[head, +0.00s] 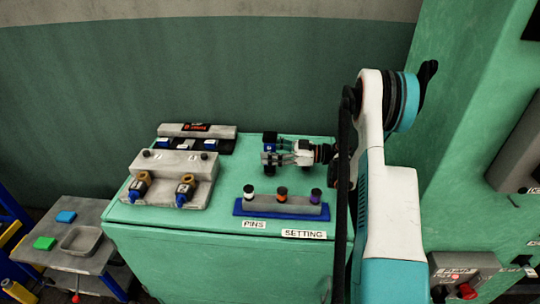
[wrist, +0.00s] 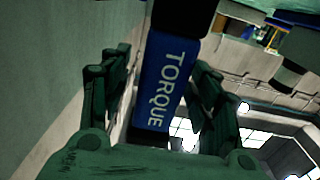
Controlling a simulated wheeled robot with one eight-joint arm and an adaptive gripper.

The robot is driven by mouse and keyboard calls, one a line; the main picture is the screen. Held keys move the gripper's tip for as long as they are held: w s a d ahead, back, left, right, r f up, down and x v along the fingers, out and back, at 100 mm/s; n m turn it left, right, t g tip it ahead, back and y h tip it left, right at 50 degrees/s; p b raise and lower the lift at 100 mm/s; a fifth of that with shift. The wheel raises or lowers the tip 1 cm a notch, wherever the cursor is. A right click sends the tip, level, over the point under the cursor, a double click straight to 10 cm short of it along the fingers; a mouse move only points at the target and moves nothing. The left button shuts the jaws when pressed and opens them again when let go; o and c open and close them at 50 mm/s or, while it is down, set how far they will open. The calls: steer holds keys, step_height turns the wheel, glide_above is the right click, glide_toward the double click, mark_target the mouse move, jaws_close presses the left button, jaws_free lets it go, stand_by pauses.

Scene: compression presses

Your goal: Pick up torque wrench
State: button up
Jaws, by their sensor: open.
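The torque wrench shows in the wrist view as a blue block (wrist: 165,82) lettered TORQUE, with a dark part above it. It lies between the two dark fingers of my gripper (wrist: 162,65). A gap shows beside the left finger; contact with the right finger cannot be told. In the head view, my gripper (head: 276,158) is at the back right of the green cabinet top, pointing left. A small blue and black piece (head: 269,138) shows at its fingertips, likely part of the wrench. The gripper hides the rest.
On the green cabinet (head: 240,239), a grey holder (head: 172,164) with two blue-ended tools stands left. A blue-based pin rack (head: 281,210) stands in front of my gripper. A grey block (head: 196,130) is at the back. A side table (head: 62,257) is lower left.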

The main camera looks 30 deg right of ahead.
jaws_close()
steer(key=shift+r, duration=0.1)
step_height(320, 180, up, 20)
steer(key=p, duration=0.6)
